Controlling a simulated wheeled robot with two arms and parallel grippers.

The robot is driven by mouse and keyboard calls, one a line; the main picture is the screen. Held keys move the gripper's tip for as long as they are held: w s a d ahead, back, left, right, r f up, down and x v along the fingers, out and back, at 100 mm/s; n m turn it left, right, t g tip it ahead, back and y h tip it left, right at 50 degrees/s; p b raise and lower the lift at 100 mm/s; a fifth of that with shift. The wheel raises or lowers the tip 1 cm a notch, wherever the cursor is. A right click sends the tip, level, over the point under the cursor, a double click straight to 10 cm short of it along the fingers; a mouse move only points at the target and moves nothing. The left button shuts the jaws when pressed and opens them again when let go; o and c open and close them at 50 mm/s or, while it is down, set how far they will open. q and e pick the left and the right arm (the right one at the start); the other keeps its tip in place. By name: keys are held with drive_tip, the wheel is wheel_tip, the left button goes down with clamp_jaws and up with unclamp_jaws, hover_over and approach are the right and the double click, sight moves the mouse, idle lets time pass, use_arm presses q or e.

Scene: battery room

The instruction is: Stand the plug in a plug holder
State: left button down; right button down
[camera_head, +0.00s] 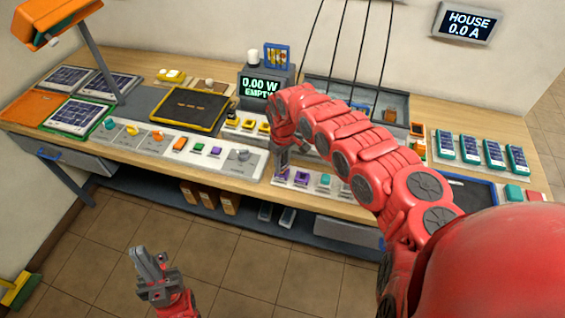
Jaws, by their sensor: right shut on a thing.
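My right arm reaches from the right across the workbench (224,170). Its gripper (281,160) is low over the bench's front part, at the left end of a pale strip with purple and teal pieces (302,178). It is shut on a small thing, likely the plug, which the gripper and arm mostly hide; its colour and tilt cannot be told. I cannot tell whether it touches the strip. Yellow pieces (248,124) stand in a row before the meter. My left gripper (146,256) is over the floor before the bench, away from everything; its finger gap is unclear.
A panel with coloured switches (180,145) lies left of my right gripper. The meter (259,89) reads 0.00 W, EMPTY. A grey bin (325,92) and hanging cords are behind my right arm. Several teal-edged blocks (469,149) stand at right. An orange lamp (50,18) overhangs the left.

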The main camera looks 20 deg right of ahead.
sight(283, 162)
drive_tip(key=shift+f+b, duration=0.5)
drive_tip(key=shift+f, duration=0.15)
drive_tip(key=c, duration=0.8)
unclamp_jaws()
drive_tip(key=shift+r, duration=0.1)
wheel_tip(283, 162, up, 11)
drive_tip(key=p, duration=0.9)
